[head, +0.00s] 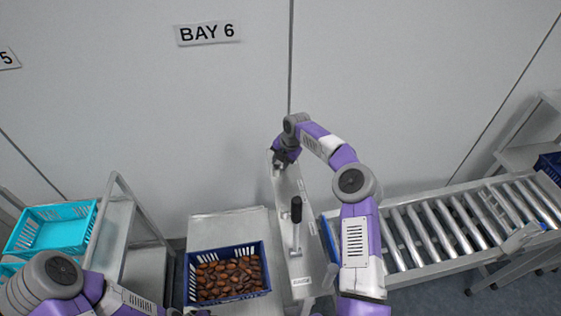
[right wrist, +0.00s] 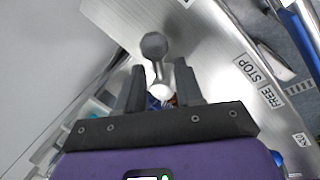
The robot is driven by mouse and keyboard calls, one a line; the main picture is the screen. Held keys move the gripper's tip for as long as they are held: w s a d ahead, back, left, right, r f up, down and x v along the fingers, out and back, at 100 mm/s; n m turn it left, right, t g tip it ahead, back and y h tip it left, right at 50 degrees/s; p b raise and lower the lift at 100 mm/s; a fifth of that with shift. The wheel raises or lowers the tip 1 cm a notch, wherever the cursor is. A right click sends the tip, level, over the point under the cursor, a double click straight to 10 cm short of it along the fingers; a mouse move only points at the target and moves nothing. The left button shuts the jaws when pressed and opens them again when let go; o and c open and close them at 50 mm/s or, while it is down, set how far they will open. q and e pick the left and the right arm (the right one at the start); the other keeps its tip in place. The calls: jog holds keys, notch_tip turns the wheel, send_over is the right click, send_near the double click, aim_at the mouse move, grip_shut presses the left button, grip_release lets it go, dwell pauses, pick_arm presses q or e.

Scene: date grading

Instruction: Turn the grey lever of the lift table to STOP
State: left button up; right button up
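The grey lever shows in the right wrist view as a dark round knob (right wrist: 153,45) on a pale metal stem. My right gripper (right wrist: 160,73) is open there, its two fingers apart on either side of the stem, with the knob just beyond the tips. I cannot tell whether a finger touches it. The STOP label (right wrist: 247,68) and FREE label (right wrist: 271,97) lie on the metal panel, to the right of the lever. In the head view my right gripper (head: 282,160) is at the far end of the lift table's panel (head: 308,262) and hides the lever. My left gripper is out of view.
A black-handled lever (head: 296,210) stands upright mid-panel. A dark blue crate of dates (head: 266,256) sits on the lift table to its left. A roller conveyor (head: 432,272) runs to the right. A turquoise crate (head: 93,212) is on a rack at the left. A wall stands behind.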

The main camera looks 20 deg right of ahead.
jog(key=shift+w, duration=0.1)
grip_shut()
